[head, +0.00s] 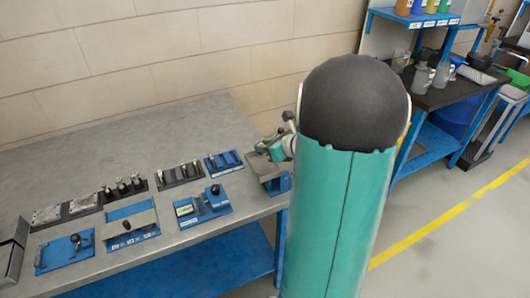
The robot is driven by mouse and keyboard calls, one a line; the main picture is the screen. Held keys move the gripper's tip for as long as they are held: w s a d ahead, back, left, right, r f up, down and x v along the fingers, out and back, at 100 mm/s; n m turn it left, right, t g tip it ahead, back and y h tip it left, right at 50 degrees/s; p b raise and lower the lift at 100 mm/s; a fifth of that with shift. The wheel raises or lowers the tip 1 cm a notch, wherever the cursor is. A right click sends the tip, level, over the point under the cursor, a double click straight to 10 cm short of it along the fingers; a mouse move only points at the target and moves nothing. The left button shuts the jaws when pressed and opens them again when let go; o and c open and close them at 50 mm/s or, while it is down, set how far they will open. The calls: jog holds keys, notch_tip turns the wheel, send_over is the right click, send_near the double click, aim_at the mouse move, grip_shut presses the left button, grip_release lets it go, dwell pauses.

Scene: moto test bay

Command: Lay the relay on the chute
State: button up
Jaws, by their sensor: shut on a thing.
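My gripper (270,146) shows small at the right end of the grey bench, partly hidden behind my own large teal arm link. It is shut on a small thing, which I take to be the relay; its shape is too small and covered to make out. A grey sloped plate on a blue base, which looks like the chute (264,170), stands at the bench's right edge. My gripper is over or beside its upper part; I cannot tell whether the held thing touches it.
The bench (170,125) carries blue and dark fixtures in rows, among them a rack (223,162) and a board with a black knob (202,206). Its back half is clear. A second bench (445,95) with bottles stands at the right. A yellow line (430,232) crosses the floor.

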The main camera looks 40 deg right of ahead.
jog(key=shift+f, duration=1.45)
jog(key=shift+f, duration=0.15)
jog(key=o, duration=1)
jog(key=shift+c, duration=0.2)
